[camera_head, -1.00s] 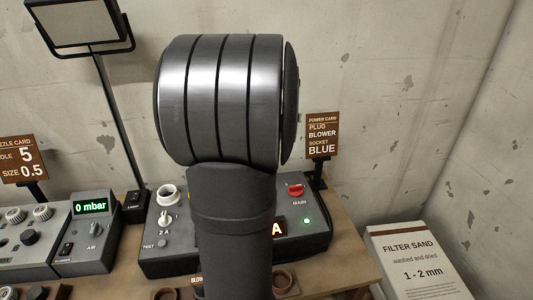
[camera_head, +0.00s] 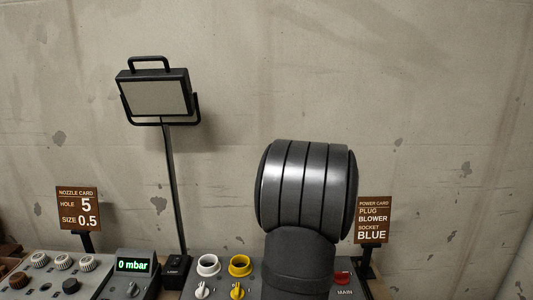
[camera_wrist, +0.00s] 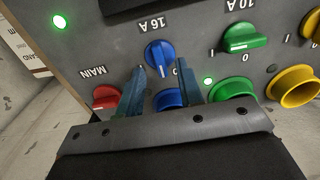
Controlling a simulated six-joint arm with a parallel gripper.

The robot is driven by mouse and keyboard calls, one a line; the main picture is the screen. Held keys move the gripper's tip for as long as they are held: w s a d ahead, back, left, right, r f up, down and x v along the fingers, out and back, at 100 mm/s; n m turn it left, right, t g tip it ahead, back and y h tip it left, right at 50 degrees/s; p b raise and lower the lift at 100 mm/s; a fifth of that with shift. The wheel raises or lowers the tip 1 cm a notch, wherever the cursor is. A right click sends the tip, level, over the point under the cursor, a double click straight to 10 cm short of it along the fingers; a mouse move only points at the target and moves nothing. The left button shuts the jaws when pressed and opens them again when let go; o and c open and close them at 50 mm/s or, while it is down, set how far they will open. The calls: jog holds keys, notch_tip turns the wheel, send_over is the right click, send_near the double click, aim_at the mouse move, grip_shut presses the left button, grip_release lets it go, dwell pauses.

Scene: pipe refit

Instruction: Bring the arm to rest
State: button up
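My gripper (camera_wrist: 160,92) shows in the wrist view with two blue-grey fingers standing apart and nothing between them. It points at the power unit's panel, close to the blue knob (camera_wrist: 161,56) marked 16 A and the blue socket (camera_wrist: 168,99) below it. The fingers hide part of the socket; I cannot tell whether they touch anything. In the head view my arm's rounded dark link hides the gripper and much of the power unit (camera_head: 222,282).
In the wrist view are the red main switch (camera_wrist: 106,97), a green knob (camera_wrist: 244,37), a green socket (camera_wrist: 232,90) and a yellow socket (camera_wrist: 293,87). The head view shows a lamp (camera_head: 157,95), nozzle card (camera_head: 78,208), power card (camera_head: 374,220) and pressure display (camera_head: 132,265). The wall above is bare.

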notch_tip(320, 180, down, 2)
jog(key=shift+f, duration=0.25)
jog(key=shift+r, duration=0.1)
